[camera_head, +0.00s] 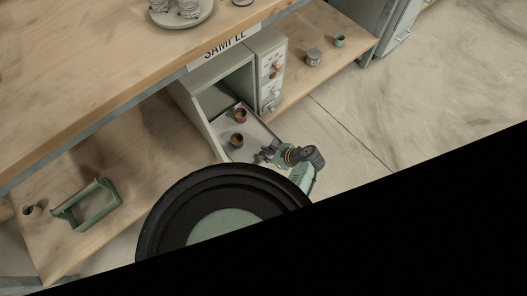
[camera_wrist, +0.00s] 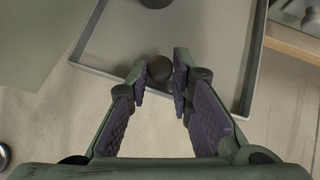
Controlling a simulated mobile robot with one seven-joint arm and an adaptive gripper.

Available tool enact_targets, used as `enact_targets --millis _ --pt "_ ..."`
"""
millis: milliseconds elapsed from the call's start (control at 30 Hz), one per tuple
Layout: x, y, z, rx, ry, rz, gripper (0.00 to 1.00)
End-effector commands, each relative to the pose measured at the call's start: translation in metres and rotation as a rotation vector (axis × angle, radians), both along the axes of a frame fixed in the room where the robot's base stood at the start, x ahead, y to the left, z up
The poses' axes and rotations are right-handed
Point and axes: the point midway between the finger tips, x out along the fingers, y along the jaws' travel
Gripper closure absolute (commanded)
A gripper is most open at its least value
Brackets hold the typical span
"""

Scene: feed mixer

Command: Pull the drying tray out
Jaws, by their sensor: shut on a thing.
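The drying tray (camera_head: 252,128) is a light grey, shallow tray that sticks partly out of the open bay of a grey-green cabinet. A reddish-brown pot (camera_head: 240,115) and a dark pot (camera_head: 237,140) stand on it. In the wrist view the tray (camera_wrist: 206,38) shows its raised rim, and a round dark knob (camera_wrist: 159,68) at its front edge. My gripper (camera_wrist: 161,75) has its purple-padded fingers closed on either side of this knob. In the head view my gripper (camera_head: 266,153) is at the tray's front edge, and the knob is hidden there.
A wooden shelf runs both ways, with a green open carrier (camera_head: 90,205) at left and a grey pot (camera_head: 313,57) and teal cup (camera_head: 340,41) at right. The floor (camera_head: 350,130) in front is clear.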

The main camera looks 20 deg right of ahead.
Motion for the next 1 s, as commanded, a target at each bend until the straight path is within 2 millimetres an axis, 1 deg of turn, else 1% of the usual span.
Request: enact_targets --millis 300,333,600,867,1000 --pt "-0.0008 0.0017 -0.0006 0.003 0.002 0.004 1.0" --pt "-0.0008 0.0017 -0.0006 0.003 0.002 0.004 0.78" --pt "-0.0004 0.0007 -0.0004 0.001 0.001 0.001 0.6" --pt "-0.0002 0.0001 -0.0001 0.0 0.0 0.0 0.59" --pt "-0.0037 -0.0035 0.0047 0.0 0.0 -0.001 0.59"
